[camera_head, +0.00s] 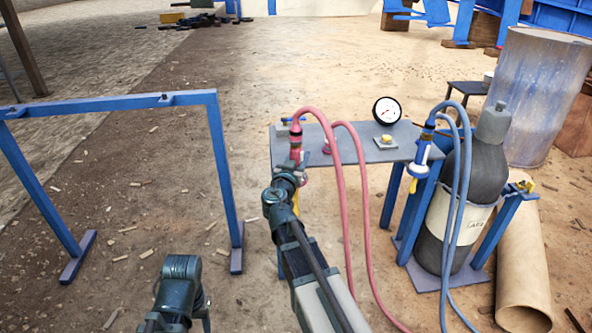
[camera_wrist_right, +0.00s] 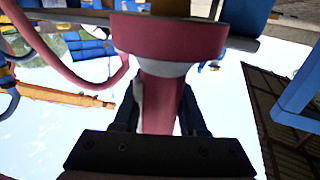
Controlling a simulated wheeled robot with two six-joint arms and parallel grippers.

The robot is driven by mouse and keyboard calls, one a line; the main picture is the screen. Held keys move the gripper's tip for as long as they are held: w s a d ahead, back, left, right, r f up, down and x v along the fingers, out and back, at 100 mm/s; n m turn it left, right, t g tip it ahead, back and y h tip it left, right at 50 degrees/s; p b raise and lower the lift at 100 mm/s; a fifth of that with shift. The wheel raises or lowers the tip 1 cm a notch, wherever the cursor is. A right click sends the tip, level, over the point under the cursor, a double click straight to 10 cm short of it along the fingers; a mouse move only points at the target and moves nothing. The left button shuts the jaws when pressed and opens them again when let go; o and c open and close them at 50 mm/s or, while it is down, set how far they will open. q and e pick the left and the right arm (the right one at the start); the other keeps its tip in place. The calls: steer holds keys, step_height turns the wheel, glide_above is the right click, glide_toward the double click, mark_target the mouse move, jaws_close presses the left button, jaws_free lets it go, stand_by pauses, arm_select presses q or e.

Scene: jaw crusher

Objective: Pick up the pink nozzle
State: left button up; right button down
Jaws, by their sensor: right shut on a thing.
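The pink nozzle (camera_head: 296,142) stands roughly upright at the left end of a small grey-topped table (camera_head: 372,152), with a pink hose (camera_head: 338,165) looping from its top. My right gripper (camera_head: 291,180) is at the nozzle's lower part. In the right wrist view the nozzle's wide pink part (camera_wrist_right: 168,38) fills the top middle, and its narrower stem runs down between the dark fingers of my right gripper (camera_wrist_right: 160,112), which is shut on it. The nozzle's lower end is partly hidden by my arm in the head view. Only links of my left arm show at lower left.
A blue nozzle (camera_head: 424,145) with a blue hose is at the table's right end. A pressure gauge (camera_head: 387,110) stands on the table. A dark gas cylinder (camera_head: 483,165) is to the right. A blue frame (camera_head: 223,165) stands left; the ground between is mostly clear.

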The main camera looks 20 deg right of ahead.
steer(key=shift+r, duration=0.2)
step_height(320, 180, up, 18)
steer(key=p, duration=1.8)
glide_above(299, 129)
steer(key=w+d, duration=0.1)
steer(key=w, duration=0.2)
steer(key=shift+d+f, duration=0.15)
steer(key=shift+f, duration=0.05)
stand_by(1.4)
step_height(299, 129, up, 3)
steer(key=p, duration=0.3)
steer(key=shift+f, duration=0.2)
step_height(299, 129, down, 12)
steer(key=b, duration=1.2)
steer(key=shift+r, duration=0.25)
step_height(299, 129, down, 9)
steer(key=b, duration=0.8)
steer(key=shift+r+b, duration=0.15)
steer(key=shift+b, duration=0.15)
